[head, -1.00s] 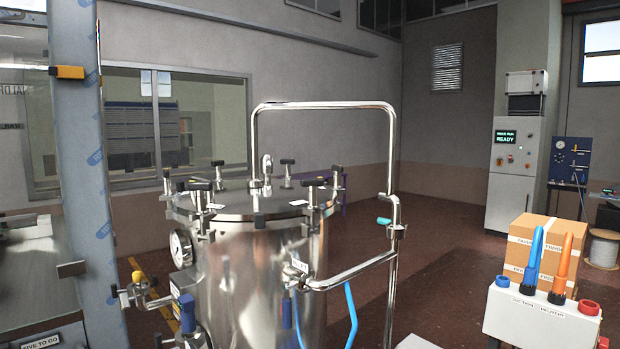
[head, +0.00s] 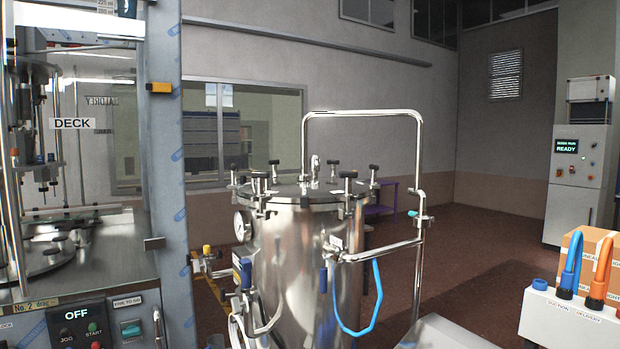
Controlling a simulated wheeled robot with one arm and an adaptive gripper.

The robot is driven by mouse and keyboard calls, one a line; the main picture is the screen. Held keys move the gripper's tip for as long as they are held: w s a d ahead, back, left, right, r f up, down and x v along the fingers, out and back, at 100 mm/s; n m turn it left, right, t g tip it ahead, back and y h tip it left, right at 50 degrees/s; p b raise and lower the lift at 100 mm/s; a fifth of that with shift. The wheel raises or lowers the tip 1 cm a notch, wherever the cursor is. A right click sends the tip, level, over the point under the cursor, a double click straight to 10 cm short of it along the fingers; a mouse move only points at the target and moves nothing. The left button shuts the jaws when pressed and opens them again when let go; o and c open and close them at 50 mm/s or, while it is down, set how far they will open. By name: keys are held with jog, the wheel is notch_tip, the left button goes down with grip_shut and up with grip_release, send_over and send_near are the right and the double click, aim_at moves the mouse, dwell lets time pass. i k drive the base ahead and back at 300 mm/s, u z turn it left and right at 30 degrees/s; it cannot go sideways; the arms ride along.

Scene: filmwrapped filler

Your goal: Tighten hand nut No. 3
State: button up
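A steel pressure vessel (head: 312,250) stands in the middle of the head view. Its flat round lid (head: 300,193) carries several black T-shaped hand nuts around the rim. One hand nut stands at the front right (head: 347,177), one at the front left (head: 260,178), and others stand along the sides and back. I cannot read which is No. 3, nor tell how tight any of them is. My gripper is not in view.
A tall steel pipe frame (head: 417,155) rises around the vessel's right side. A blue hose (head: 376,290) hangs in front. A filling machine with a control panel (head: 85,325) fills the left. A white pump box (head: 565,318) stands at lower right. Floor is open behind the vessel.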

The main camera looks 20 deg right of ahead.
aim_at(347, 176)
jog(key=u, duration=0.2)
jog(key=k, duration=0.6)
jog(key=u, duration=1.2)
jog(key=i, duration=1.35)
jog(key=z, duration=0.5)
jog(key=i, duration=0.85)
jog(key=z, duration=0.85)
